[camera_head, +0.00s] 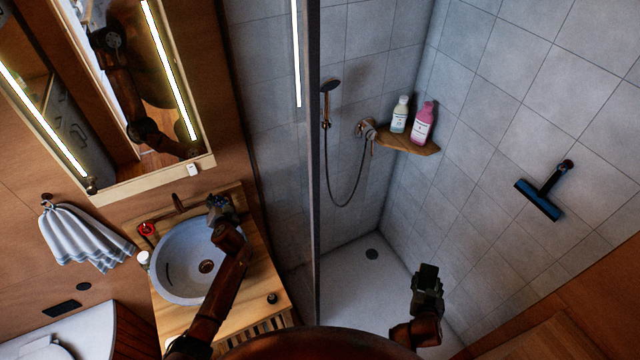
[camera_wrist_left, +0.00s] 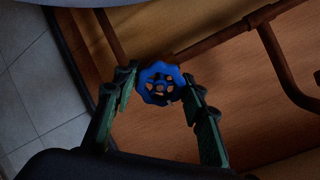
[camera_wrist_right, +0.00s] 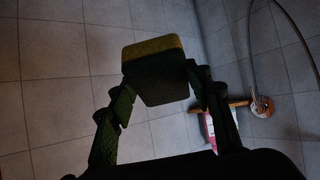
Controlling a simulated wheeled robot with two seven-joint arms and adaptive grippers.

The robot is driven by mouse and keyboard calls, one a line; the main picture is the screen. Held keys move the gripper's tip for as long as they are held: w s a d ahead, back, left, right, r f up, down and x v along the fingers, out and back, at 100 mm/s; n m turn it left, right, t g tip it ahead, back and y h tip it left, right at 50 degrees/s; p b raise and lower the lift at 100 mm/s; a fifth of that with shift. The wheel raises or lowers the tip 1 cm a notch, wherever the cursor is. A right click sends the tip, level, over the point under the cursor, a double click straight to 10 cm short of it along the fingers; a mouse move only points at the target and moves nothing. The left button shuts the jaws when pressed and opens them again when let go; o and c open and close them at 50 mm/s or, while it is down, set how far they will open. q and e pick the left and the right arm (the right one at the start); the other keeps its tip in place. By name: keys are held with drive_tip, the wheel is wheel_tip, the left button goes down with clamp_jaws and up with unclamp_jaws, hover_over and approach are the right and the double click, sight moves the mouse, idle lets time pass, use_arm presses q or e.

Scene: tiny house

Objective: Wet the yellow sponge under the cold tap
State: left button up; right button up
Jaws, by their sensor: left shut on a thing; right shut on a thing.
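The blue cold tap handle (camera_wrist_left: 162,83) is a round wheel between the fingers of my left gripper (camera_wrist_left: 160,100), which is shut on it. In the head view my left gripper (camera_head: 222,208) is at the right back rim of the basin (camera_head: 172,283), largely covering the handle. A copper spout (camera_head: 180,204) stands behind the basin; no water shows. My right gripper (camera_wrist_right: 158,90) is shut on the sponge (camera_wrist_right: 155,72), a block with a yellow top edge and a dark shaded face. In the head view my right gripper (camera_head: 428,285) is over the shower floor, well right of the basin.
A red tap handle (camera_head: 147,229) is at the basin's left back. A glass shower partition (camera_head: 313,200) stands between basin and shower. A corner shelf (camera_head: 408,142) holds two bottles. A small dark object (camera_head: 272,298) sits on the wooden counter.

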idle(0.4)
use_arm(q)
drive_tip(key=o, duration=1.2)
drive_tip(key=shift+s, duration=0.1)
drive_tip(key=v, duration=1.2)
